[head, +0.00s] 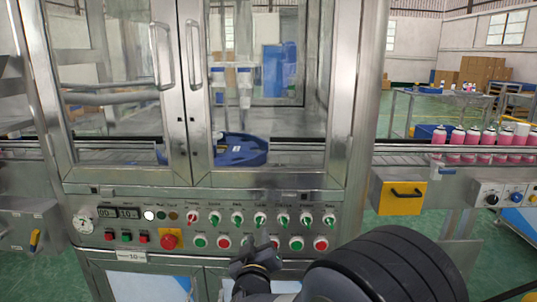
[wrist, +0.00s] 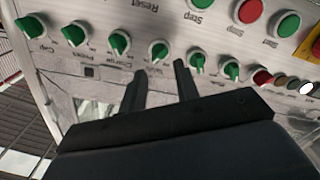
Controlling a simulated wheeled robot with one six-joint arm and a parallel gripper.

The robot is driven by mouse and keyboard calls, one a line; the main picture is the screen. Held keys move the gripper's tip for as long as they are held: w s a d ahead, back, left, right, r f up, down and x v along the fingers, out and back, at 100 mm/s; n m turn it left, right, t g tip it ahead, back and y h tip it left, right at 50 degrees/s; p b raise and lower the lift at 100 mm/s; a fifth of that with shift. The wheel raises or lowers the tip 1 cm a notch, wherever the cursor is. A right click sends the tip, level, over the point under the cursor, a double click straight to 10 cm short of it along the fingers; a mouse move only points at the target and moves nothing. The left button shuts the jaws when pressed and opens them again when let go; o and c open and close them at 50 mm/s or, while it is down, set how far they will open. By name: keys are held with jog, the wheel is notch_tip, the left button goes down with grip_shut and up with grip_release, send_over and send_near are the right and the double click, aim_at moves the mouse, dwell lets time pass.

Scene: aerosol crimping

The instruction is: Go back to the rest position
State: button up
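My gripper (head: 256,250) is in front of the lower part of the steel control panel (head: 130,192), close to its rows of knobs and buttons. In the wrist view its two dark fingers (wrist: 160,75) stand apart with nothing held between them. Green knobs (wrist: 118,42) line the panel beyond the fingertips, and red and green push buttons (wrist: 288,24) show at the upper right. I cannot tell from these views whether a fingertip touches the panel. My dark arm covers the lower right of the panel in the head view.
A glass-doored machine cabinet (head: 345,90) rises above the panel, with a blue part (head: 240,152) inside. A conveyor (head: 405,160) runs right, carrying several pink cans (head: 487,138).

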jog(key=shift+s+a, duration=0.1)
jog(key=shift+s, duration=2.45)
